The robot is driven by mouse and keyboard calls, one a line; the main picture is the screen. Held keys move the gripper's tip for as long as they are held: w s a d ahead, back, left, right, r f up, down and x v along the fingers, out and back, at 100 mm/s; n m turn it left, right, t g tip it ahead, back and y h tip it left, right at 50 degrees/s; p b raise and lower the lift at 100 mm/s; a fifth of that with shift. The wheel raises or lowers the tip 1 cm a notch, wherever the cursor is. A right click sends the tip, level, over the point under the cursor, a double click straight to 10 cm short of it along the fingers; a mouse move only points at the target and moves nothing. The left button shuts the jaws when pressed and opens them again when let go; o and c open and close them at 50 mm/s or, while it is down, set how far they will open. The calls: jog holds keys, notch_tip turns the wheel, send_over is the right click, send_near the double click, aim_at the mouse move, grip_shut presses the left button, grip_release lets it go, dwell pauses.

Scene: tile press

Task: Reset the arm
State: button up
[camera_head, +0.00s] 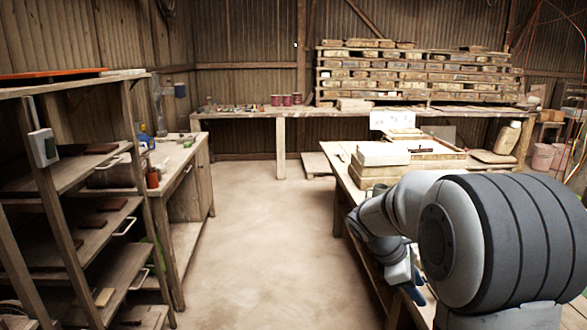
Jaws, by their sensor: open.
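My arm fills the lower right of the head view, with a large grey and black joint in front. It is bent, and its far links reach down beside the right workbench (345,188). My gripper (415,292) shows small and dark at the lower end of the arm, near the bench's front side. It is open, and I see nothing held in it. Much of the gripper and the bench behind it is hidden by my own arm.
Pale boxes (383,154) and a tray (436,150) sit on the right bench. A wooden rack (120,207) with tiles and a cabinet (190,152) stand left. A long back bench (335,111) carries stacked planks. The floor (262,245) between is clear.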

jog(key=s+a+r+m+t+y+p, duration=0.1)
jog(key=s+a+m+y, duration=0.2)
jog(key=s+a+m, duration=0.3)
jog(key=s+a+r+m+t+y+p, duration=0.1)
jog(key=s+a+m+y, duration=0.3)
jog(key=s, duration=0.9)
jog(key=a+m+t, duration=0.1)
jog(key=a+m, duration=0.1)
jog(key=m, duration=0.2)
jog(key=shift+s+r+t, duration=0.3)
jog(key=shift+s+r, duration=0.05)
jog(key=shift+s, duration=0.05)
